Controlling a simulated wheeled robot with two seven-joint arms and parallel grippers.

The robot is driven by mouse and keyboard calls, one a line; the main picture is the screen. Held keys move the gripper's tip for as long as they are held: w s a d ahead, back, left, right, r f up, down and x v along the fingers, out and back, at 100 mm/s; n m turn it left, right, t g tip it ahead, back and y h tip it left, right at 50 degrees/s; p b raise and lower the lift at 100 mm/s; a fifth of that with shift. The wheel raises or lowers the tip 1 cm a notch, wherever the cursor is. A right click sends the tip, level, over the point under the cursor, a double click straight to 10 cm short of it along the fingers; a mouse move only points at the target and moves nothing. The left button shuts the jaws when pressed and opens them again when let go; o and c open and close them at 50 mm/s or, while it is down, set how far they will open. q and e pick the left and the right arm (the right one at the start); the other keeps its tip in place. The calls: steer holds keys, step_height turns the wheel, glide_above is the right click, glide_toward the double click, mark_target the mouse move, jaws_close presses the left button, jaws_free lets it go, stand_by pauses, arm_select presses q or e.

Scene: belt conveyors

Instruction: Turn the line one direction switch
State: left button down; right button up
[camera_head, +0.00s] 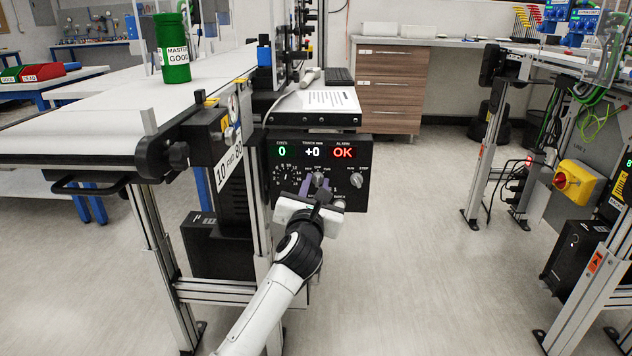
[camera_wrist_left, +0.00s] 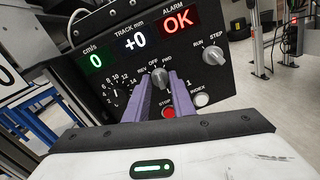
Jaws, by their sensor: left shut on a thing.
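The line one control panel (camera_head: 357,197) is a black box under the conveyor's end. Its direction switch (camera_wrist_left: 160,76) is a small grey knob marked REV, OFF and FWD, in the middle of the panel. My left gripper (camera_head: 318,184) is at the panel front, its two purple fingers on either side of this knob and shut on it. In the left wrist view the knob shows between the fingertips; which mark it points to is hard to tell. The displays read 0 cm/s, +0 track and a red OK. My right gripper is not in view.
Beside the switch are a speed dial (camera_wrist_left: 117,97), a RUN/STEP knob (camera_wrist_left: 214,57), a red button (camera_wrist_left: 167,111) and an INDEX button (camera_wrist_left: 201,99). A green MASTER GOOD cylinder (camera_head: 174,70) stands on the belt (camera_head: 110,108). The floor right of the panel is clear.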

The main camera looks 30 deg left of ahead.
arm_select(q)
steer(key=r+m+p, duration=0.1)
steer(key=m+p, duration=0.1)
steer(key=p, duration=0.2)
steer(key=m+p, duration=0.3)
steer(key=p, duration=0.2)
steer(key=shift+d+f+p, duration=0.1)
steer(key=shift+f+p, duration=0.05)
steer(key=shift+p, duration=0.25)
steer(key=m+p, duration=0.3)
steer(key=shift+f+g+p, duration=0.25)
steer(key=shift+g+p, duration=0.05)
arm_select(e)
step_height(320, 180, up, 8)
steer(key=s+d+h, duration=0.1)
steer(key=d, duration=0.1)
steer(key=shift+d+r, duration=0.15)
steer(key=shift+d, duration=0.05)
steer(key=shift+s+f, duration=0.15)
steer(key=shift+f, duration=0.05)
arm_select(q)
steer(key=c, duration=1.5)
jaws_free()
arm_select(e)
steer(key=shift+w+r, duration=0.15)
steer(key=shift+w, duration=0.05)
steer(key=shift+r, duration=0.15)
